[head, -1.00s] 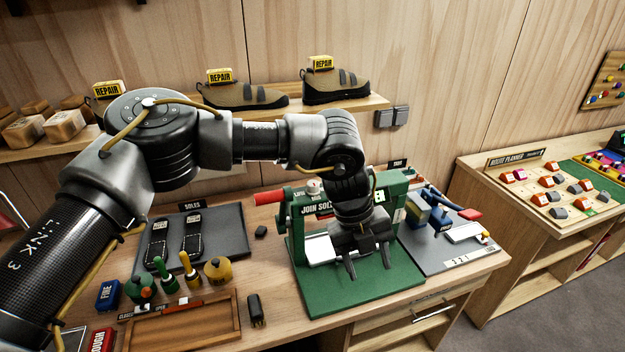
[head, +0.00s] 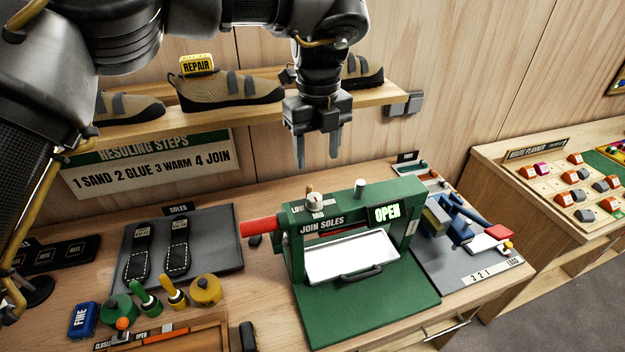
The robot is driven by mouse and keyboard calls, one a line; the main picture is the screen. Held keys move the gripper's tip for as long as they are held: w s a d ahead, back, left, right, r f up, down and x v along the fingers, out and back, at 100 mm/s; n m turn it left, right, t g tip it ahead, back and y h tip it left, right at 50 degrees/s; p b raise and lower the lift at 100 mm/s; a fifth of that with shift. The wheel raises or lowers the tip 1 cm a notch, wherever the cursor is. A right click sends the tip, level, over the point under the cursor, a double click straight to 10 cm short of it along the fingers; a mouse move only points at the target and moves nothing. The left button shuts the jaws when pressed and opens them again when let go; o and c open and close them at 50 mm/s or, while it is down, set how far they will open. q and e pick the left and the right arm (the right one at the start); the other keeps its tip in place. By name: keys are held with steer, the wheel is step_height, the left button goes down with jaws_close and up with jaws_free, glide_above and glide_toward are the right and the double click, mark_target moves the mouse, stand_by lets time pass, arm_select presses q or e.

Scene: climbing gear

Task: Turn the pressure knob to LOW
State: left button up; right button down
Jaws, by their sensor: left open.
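The green press (head: 425,290), marked JOIN SOLES, stands on the bench with its OPEN sign (head: 387,213) lit. A small pale knob (head: 314,199) sits on the left part of its top beam. LOW is partly readable left of the knob and MID in front of it; which mark the knob points to is too small to tell. My left gripper (head: 318,156) hangs fingers down, open and empty, above and behind the knob in the picture, clear of it. My right gripper is out of view.
A red handle (head: 260,228) sticks out left of the press. A white tray (head: 352,258) sits in the press. The shoe shelf (head: 400,98) runs behind my gripper. A blue tool (head: 458,222) stands on the right.

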mark_target(314, 196)
arm_select(q)
steer(key=shift+s+a+f+p, duration=0.2)
steer(key=shift+s+f, duration=0.1)
steer(key=shift+f, duration=0.35)
steer(key=shift+s+a+f+p, duration=0.1)
steer(key=shift+s+f+p, duration=0.15)
steer(key=shift+f, duration=0.35)
steer(key=f, duration=0.2)
steer(key=f+p, duration=0.1)
steer(key=f, duration=0.1)
steer(key=f+p, duration=0.1)
steer(key=f, duration=0.2)
steer(key=shift+w, duration=0.35)
steer(key=shift+s+f, duration=0.1)
steer(key=shift+f, duration=0.5)
steer(key=c, duration=1)
steer(key=shift+o, duration=0.2)
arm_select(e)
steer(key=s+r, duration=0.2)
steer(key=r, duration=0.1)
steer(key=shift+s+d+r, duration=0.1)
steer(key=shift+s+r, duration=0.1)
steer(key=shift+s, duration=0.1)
